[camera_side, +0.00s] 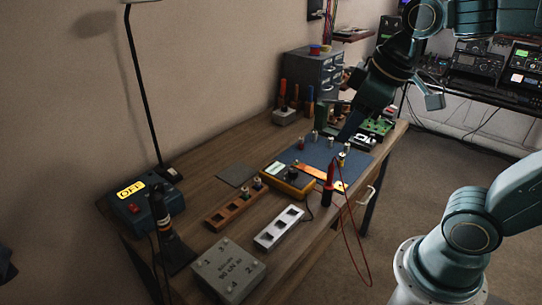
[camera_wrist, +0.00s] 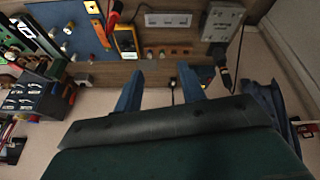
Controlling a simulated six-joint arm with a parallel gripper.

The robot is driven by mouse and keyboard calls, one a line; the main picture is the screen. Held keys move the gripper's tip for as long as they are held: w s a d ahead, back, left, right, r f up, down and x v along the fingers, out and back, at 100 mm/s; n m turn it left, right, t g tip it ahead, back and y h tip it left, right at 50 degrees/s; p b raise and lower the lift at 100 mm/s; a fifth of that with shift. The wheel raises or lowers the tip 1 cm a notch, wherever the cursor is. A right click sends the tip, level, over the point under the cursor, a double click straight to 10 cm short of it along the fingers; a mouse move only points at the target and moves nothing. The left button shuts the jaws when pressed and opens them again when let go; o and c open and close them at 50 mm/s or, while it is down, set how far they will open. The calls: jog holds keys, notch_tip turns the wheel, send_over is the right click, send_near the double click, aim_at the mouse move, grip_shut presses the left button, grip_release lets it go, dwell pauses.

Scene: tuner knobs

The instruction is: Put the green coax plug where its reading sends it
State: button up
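Several small upright plugs stand on the blue mat (camera_side: 308,156); one (camera_side: 301,144) is near its left edge and another (camera_side: 340,160) near the right. Their colour marks are too small for me to tell which is green. The yellow meter (camera_side: 288,181) lies beside the mat, its face lit but unreadable; it also shows in the wrist view (camera_wrist: 126,43). A red probe (camera_side: 328,186) stands by it.
A wooden rack (camera_side: 226,217) holds plugs at one end. A pale slotted rack (camera_side: 279,229) lies beside it. A grey numbered box (camera_side: 228,272) is at the near end. A box with an OFF sign (camera_side: 143,205), cabinet (camera_side: 312,72) and green boards (camera_side: 377,127) line the table.

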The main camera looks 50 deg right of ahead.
jog(key=s+f+m+t, duration=0.1)
jog(key=s+m, duration=0.1)
jog(key=s, duration=0.4)
jog(key=shift+f+m, duration=0.3)
dwell(0.9)
